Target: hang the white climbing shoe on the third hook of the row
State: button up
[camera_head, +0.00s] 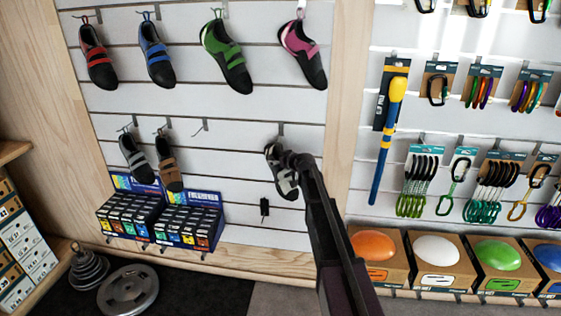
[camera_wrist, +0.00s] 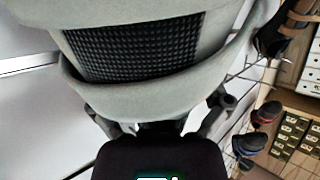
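The white climbing shoe (camera_head: 281,174), pale grey-white with black parts, is in front of the slatted wall below the rightmost hook (camera_head: 281,129) of the lower row. Whether it hangs from that hook is unclear. The third hook (camera_head: 203,125) is bare, left of the shoe. My gripper (camera_head: 292,160) is at the shoe's upper right side. In the wrist view the shoe (camera_wrist: 150,95) fills the upper middle, and my gripper's spread fingers (camera_wrist: 160,112) reach up on either side of it. Their tips are hidden by the shoe, so their grip on it cannot be seen.
A grey shoe (camera_head: 137,158) and a brown shoe (camera_head: 168,172) hang on the first two hooks. Several coloured shoes hang above. Boxes (camera_head: 160,215) stand below, left of a small black item (camera_head: 264,208). A wooden post (camera_head: 348,90) bounds the panel on the right.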

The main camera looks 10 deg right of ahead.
aim_at(276, 170)
jog(key=c, duration=0.7)
jog(key=shift+r, duration=0.2)
jog(key=shift+r+p, duration=0.35)
jog(key=shift+p, duration=0.25)
jog(key=shift+s+r, duration=0.1)
jog(key=shift+a, duration=0.1)
jog(key=shift+s+a+r, duration=0.1)
jog(key=shift+s+a, duration=0.15)
jog(key=shift+s, duration=0.6)
jog(key=shift+s+a+r, duration=0.1)
jog(key=shift+s+a, duration=0.15)
jog(key=shift+s, duration=0.6)
jog(key=shift+s, duration=0.15)
